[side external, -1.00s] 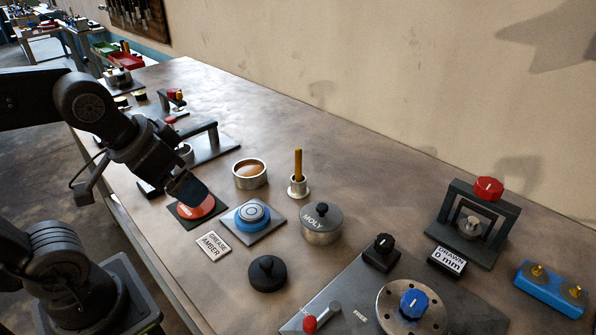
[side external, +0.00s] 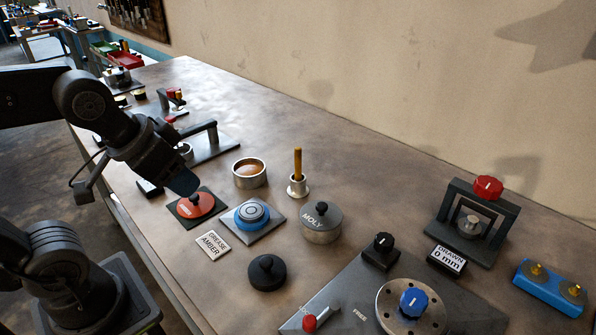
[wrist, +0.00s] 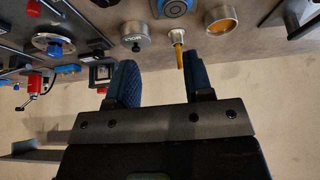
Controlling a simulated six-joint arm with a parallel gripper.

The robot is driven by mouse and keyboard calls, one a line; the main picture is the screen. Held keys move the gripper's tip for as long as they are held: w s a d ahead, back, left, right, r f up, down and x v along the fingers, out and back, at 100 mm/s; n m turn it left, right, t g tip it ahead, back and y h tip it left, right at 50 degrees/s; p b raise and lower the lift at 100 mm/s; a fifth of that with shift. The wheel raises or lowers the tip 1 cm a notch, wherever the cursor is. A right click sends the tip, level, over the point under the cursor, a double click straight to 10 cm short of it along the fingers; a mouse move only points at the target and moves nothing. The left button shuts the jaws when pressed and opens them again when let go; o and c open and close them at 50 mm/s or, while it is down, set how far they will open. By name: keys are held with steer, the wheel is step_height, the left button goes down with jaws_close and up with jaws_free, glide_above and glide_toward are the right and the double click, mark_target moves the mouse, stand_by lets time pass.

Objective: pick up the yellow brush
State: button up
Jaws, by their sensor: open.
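The yellow brush (side external: 298,162) stands upright in a small metal holder (side external: 298,188) in the middle of the bench. In the wrist view the brush (wrist: 177,55) points toward my gripper (wrist: 158,80), near the fingertip on the picture's right, with no contact that I can make out. My gripper is open and nothing is between its blue pads. In the side view my gripper (side external: 184,182) hangs above and behind the red disc, well left of the brush. There its two fingers overlap and cannot be told apart.
An open tin of amber grease (side external: 250,174) stands left of the brush, and the lidded MOLY pot (side external: 321,228) stands in front right. A blue round piece (side external: 252,216) and a red disc (side external: 195,205) sit on plates nearby. The bench behind the brush is clear.

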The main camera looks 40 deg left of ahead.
steer(key=w+r+n+g, duration=0.2)
steer(key=w+r+n, duration=0.25)
steer(key=w, duration=0.35)
steer(key=n+g, duration=0.4)
steer(key=n, duration=0.9)
glide_above(296, 148)
step_height(296, 148, down, 4)
steer(key=shift+f, duration=0.15)
step_height(296, 148, down, 8)
steer(key=shift+r, duration=0.2)
steer(key=shift+w+d+f, duration=0.1)
steer(key=shift+f, duration=1.3)
steer(key=shift+w+d+f, duration=0.1)
steer(key=shift+f, duration=1.25)
jaws_close()
